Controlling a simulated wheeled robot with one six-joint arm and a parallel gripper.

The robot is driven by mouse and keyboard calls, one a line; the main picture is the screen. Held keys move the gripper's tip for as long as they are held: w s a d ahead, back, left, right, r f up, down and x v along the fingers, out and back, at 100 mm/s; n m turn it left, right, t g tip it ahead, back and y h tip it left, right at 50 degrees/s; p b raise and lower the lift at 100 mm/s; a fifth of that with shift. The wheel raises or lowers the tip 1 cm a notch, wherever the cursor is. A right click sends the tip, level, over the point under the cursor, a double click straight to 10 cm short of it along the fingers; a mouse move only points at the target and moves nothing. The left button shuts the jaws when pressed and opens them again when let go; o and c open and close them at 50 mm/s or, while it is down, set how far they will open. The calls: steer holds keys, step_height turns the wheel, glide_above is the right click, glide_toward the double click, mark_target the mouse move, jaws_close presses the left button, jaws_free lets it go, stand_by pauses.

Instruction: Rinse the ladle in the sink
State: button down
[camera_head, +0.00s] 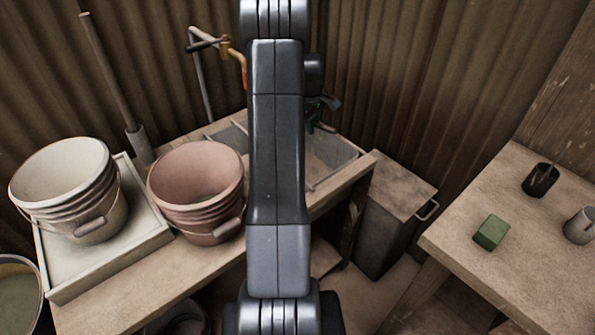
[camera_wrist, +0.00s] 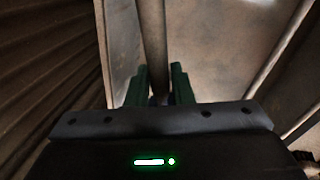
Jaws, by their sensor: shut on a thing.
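The sink (camera_head: 345,152) is a grey basin set into the wooden bench, partly hidden behind my arm. My gripper (camera_head: 318,116) is over the sink, just right of my arm, and shows small in the head view. In the wrist view my gripper (camera_wrist: 158,88) has its green fingers shut on a thin greyish rod, the ladle's handle (camera_wrist: 152,40). The handle runs up and away between the fingers. The ladle's bowl cannot be made out in either view. The wrist view also shows the pale sink surface (camera_wrist: 225,45) beyond the fingers.
A pipe tap with an orange part (camera_head: 241,68) stands behind the sink. A cream bucket (camera_head: 68,190) in a tray (camera_head: 95,262) and a pink bucket (camera_head: 197,190) stand left. A bin (camera_head: 392,215) is right. The right table holds a green block (camera_head: 491,232) and two cups.

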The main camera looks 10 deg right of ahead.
steer(key=shift+r, duration=0.2)
steer(key=shift+r+p, duration=1.45)
steer(key=shift+r, duration=0.4)
steer(key=shift+r, duration=0.15)
